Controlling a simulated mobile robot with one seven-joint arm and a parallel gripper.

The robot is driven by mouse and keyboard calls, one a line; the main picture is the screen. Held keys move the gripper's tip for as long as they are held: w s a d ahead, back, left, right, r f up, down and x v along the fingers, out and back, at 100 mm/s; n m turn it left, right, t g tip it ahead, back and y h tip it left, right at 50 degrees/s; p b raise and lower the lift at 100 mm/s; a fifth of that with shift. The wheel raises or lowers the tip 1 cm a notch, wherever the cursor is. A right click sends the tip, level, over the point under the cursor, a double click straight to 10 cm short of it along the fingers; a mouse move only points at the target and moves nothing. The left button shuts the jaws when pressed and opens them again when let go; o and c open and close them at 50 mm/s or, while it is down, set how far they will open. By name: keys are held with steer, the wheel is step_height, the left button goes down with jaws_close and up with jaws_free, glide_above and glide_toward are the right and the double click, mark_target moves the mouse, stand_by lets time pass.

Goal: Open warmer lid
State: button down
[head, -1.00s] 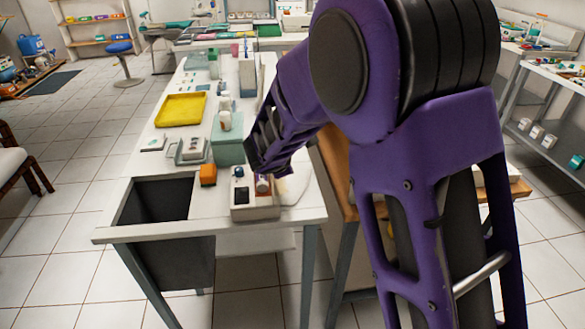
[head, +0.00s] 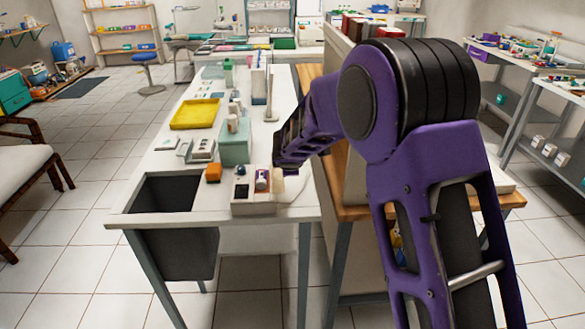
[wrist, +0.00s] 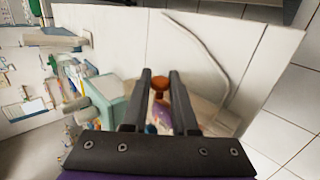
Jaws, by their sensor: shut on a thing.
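The warmer (head: 252,207) is a small pale box at the near end of the white table in the head view, with a dark panel on its left half. A pale, upright lid-like piece (head: 278,181) stands at its right side, beside a well showing a purple and white thing (head: 262,181). My gripper (wrist: 160,80) is shut on an orange-brown knob (wrist: 159,86) between its fingertips in the wrist view. In the head view the gripper is just above and behind the lid piece, and its fingertips are hard to make out.
A yellow tray (head: 195,114) lies farther back. A dark bin (head: 165,194) is at the table's left front. The table's front-right corner is clear.

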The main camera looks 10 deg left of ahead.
stand_by(0.4)
steer(key=c, duration=0.7)
jaws_free()
steer(key=shift+p+v, duration=1.3)
steer(key=shift+v, duration=7.35)
